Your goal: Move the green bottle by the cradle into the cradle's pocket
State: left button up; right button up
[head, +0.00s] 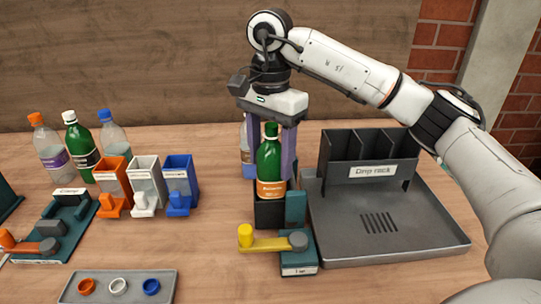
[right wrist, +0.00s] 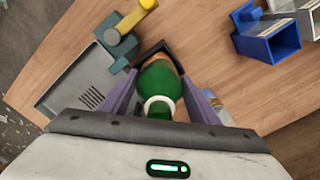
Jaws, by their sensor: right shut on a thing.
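The cradle (head: 297,240) is teal with a dark square pocket (head: 270,213) and a yellow-ended lever (head: 262,243). The bottle's lower end is hidden behind the pocket's front wall, so it appears to be inside the pocket; whether it rests on the floor cannot be seen. In the right wrist view the bottle (right wrist: 158,82) lies between both fingers, with the dark pocket walls (right wrist: 152,50) around its far end. My left gripper is not in view.
A clear bottle (head: 245,150) stands close behind the gripper. A grey tray (head: 420,230) and the crisp rack (head: 372,171) are right of the cradle. Orange, white and blue holders (head: 180,180), several bottles and a clamp (head: 65,225) are left. A cap tray (head: 117,287) lies in front.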

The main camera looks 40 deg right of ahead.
aim_at(269, 125)
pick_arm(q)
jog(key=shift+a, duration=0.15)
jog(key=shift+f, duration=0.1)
pick_arm(e)
jog(key=shift+f, duration=0.25)
pick_arm(q)
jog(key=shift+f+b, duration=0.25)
jog(key=shift+b, duration=0.15)
pick_arm(e)
jog(key=shift+f, duration=0.55)
jog(key=o, duration=1.5)
notch_tip(269, 125, up, 10)
jog(key=shift+w+f+p, duration=0.1)
jog(key=shift+p, duration=0.95)
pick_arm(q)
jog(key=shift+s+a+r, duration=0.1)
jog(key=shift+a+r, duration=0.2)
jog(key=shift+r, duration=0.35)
pick_arm(e)
jog(key=shift+r, duration=0.3)
